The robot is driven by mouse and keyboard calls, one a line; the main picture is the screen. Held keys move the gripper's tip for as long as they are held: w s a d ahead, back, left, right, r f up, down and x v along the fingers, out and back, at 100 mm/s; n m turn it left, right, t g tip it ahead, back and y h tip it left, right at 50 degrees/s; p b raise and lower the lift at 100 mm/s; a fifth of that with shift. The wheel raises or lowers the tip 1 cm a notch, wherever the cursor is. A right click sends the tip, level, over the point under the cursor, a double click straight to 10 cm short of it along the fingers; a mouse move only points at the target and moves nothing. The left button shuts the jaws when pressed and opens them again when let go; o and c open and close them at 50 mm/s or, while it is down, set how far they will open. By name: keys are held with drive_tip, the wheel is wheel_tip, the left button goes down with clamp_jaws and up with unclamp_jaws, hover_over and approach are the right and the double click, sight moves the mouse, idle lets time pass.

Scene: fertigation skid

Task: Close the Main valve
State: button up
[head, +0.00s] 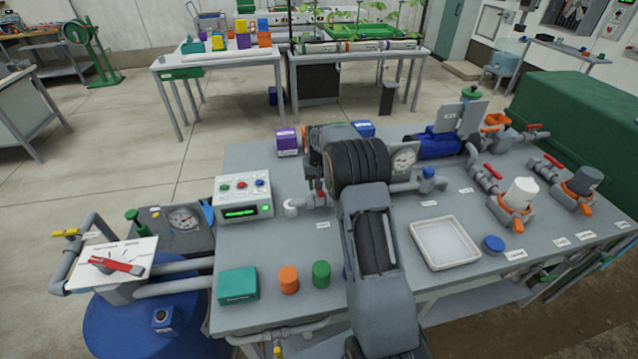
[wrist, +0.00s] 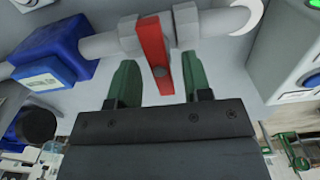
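A red valve lever (wrist: 153,52) is in the wrist view, fitted on a light grey pipe (wrist: 207,28) and lying crosswise to it. My gripper (wrist: 157,80) is open, with one green finger on each side of the lever's free end and gaps visible on both sides. In the head view, part of a red lever (head: 320,197) shows on the pipework just left of my arm; my fingers are hidden there. The valve labels are too small to read, so I cannot tell which is marked Main.
A blue pipe fitting (wrist: 65,55) is left of the lever; a control box (head: 242,197) is beside the pipe.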

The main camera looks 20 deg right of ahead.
wheel_tip(320, 180, up, 14)
idle(0.7)
drive_tip(key=shift+s+d+f, duration=0.1)
drive_tip(key=shift+f, duration=0.05)
idle(0.4)
